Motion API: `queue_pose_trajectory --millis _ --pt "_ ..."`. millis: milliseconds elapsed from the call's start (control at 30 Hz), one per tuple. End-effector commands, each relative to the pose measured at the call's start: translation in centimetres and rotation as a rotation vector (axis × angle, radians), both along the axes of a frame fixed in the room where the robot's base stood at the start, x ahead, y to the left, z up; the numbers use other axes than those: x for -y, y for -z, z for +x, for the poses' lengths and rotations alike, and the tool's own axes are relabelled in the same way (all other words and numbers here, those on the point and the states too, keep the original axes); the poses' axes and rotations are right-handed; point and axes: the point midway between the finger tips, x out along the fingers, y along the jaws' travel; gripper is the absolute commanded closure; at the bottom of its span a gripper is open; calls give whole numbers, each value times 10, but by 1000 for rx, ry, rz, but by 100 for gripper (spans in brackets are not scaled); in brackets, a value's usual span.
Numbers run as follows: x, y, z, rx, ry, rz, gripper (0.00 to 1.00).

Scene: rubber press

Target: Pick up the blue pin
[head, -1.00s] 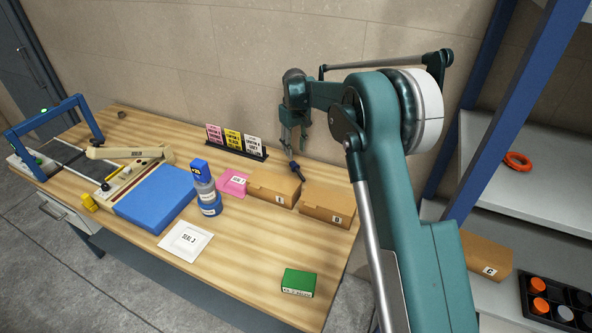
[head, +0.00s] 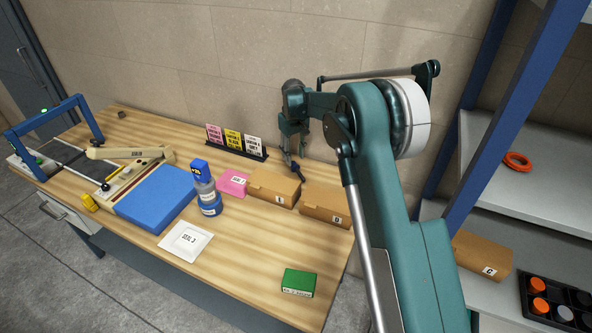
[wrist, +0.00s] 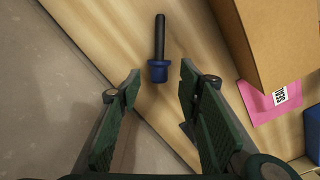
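The blue pin (head: 298,171) lies on the wooden table near the back edge, behind the cardboard boxes. In the wrist view it has a blue head (wrist: 157,71) and a long dark shaft pointing away from my gripper. My gripper (head: 289,164) hangs beside the pin in the head view. In the wrist view my gripper (wrist: 160,74) is open and empty, with the pin's blue head framed between the two fingertips. Neither finger visibly touches it. The exact height of the fingertips above the table is hard to tell.
A cardboard box (head: 274,190) and a second box (head: 325,205) stand close in front of the pin. A pink packet (head: 232,182) lies left of them. A card holder (head: 238,148) stands by the wall. The wall is close behind the gripper.

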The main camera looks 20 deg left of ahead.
Motion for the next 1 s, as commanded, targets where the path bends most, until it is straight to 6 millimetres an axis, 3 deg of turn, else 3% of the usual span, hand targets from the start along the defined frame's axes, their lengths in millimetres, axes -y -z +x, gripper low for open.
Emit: queue_pose_trajectory --millis 367,800,1000 --pt "0 3 0 0 0 0 65" --pt "-1 46 2 0 0 0 65" --pt "-1 52 2 0 0 0 65"
